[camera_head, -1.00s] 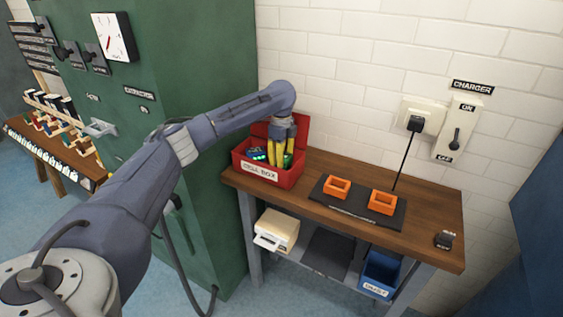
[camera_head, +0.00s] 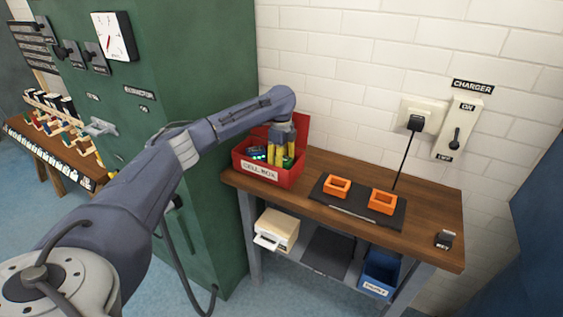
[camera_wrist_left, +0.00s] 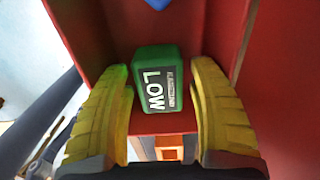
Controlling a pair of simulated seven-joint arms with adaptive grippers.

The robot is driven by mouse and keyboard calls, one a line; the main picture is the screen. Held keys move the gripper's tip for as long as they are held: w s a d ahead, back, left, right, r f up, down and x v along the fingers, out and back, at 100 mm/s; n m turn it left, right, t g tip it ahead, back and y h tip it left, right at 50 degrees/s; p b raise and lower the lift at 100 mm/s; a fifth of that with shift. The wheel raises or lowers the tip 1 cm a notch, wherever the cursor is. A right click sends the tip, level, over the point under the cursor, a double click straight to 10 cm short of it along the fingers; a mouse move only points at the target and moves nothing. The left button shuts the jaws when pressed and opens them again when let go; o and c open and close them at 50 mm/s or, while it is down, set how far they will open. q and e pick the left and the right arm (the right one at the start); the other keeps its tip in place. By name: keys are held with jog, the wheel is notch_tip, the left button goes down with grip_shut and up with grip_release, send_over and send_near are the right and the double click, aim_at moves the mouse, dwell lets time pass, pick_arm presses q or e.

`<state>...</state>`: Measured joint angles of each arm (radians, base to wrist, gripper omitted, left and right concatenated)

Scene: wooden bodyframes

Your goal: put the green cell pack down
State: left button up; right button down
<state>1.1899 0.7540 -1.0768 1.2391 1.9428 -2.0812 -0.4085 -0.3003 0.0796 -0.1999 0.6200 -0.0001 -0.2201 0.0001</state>
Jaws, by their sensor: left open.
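The green cell pack (camera_wrist_left: 158,88), marked LOW, is inside the red cell box (camera_head: 268,171), between the yellow fingers of my left gripper (camera_wrist_left: 160,72). The fingers are spread. A gap shows at the right finger; at the left finger I cannot tell whether it touches. In the head view the left gripper (camera_head: 281,157) points down into the box, and its fingers mostly hide the pack. Whether the pack rests on the box floor is hard to tell. My right gripper is not in view.
A blue-green pack (camera_head: 257,153) lies in the box's left part. The box's raised lid (camera_head: 303,130) stands behind the gripper. On the wooden bench (camera_head: 435,215) are a black mat (camera_head: 352,208) with two orange holders (camera_head: 382,201). The green cabinet (camera_head: 215,60) stands close on the left.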

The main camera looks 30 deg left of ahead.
pick_arm(q)
notch_tip(320, 180, up, 12)
jog(key=shift+r, duration=0.15)
dwell(0.4)
